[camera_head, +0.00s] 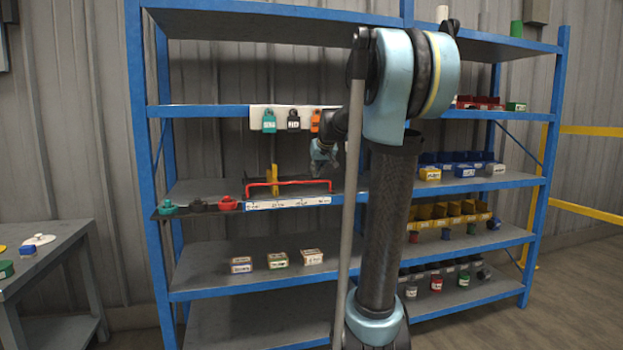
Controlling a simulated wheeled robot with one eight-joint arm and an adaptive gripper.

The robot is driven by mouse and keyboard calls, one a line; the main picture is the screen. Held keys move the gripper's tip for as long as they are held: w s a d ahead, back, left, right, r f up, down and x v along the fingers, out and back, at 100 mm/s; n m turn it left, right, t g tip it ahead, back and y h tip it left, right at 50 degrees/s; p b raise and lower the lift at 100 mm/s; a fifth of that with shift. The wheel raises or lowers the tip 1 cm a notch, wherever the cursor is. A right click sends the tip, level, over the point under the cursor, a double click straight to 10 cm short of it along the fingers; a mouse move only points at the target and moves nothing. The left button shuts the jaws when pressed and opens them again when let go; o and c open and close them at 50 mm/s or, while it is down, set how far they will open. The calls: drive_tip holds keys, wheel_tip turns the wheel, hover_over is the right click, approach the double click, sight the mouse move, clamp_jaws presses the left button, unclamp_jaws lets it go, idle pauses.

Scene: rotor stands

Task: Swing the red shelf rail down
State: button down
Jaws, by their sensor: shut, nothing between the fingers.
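The red shelf rail (288,183) is a thin bar along the front of the middle shelf (190,190). It stands raised above a white label strip (288,204), with a bent end at each side. My gripper (321,173) is small in view, just above the right end of the rail. It is shut and empty, and I cannot tell whether it touches the rail. Behind the rail are a yellow upright piece (275,179) and a dark object. My arm's large links cover the shelf right of the rail.
Teal, black and red pieces (228,203) sit on a ledge left of the rail. Padlocks hang on a white board (293,118) above it. Small boxes (278,259) stand on the shelf below. A grey table (50,258) is at far left.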

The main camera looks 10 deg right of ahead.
drive_tip(key=w+r+t, duration=0.1)
drive_tip(key=w+r, duration=0.2)
drive_tip(key=w, duration=0.4)
drive_tip(key=shift+d, duration=0.15)
drive_tip(key=shift+w, duration=0.15)
drive_tip(key=x, duration=0.9)
drive_tip(key=shift+w+f, duration=0.1)
drive_tip(key=shift+f, duration=0.35)
drive_tip(key=shift+s+d+f, duration=0.1)
drive_tip(key=shift+s, duration=0.75)
drive_tip(key=shift+s+d+f, duration=0.15)
drive_tip(key=shift+s, duration=0.75)
